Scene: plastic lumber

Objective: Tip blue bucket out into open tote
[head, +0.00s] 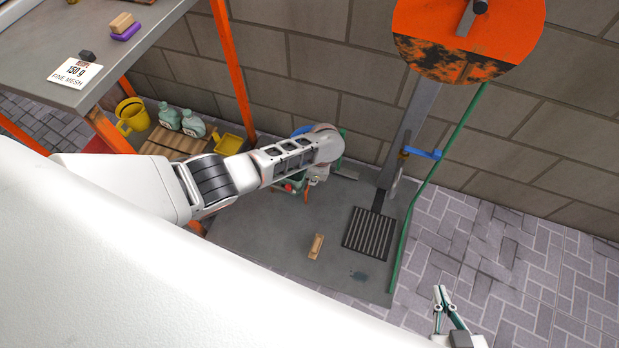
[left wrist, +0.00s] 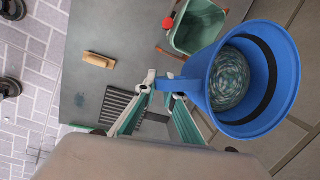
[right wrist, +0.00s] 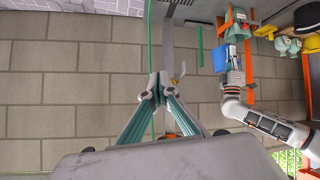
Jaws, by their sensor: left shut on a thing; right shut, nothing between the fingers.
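The blue bucket (left wrist: 262,112) is in the left wrist view, its mouth facing the camera, with a round greenish mesh-like mass (left wrist: 229,78) inside. My left gripper (left wrist: 163,84) is shut on the bucket's blue side handle. In the head view my left arm hides most of the bucket (head: 301,130) and the tote. The bucket also shows in the right wrist view (right wrist: 220,59). My right gripper (head: 440,294) is shut and empty at the lower right of the head view.
A wooden-handled brush or block (head: 316,246) and a dark grate (head: 369,233) lie on the grey floor plate. A metal post with an orange disc (head: 470,35) stands behind. A shelf with an orange frame (head: 235,75) is at left. The paving at right is clear.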

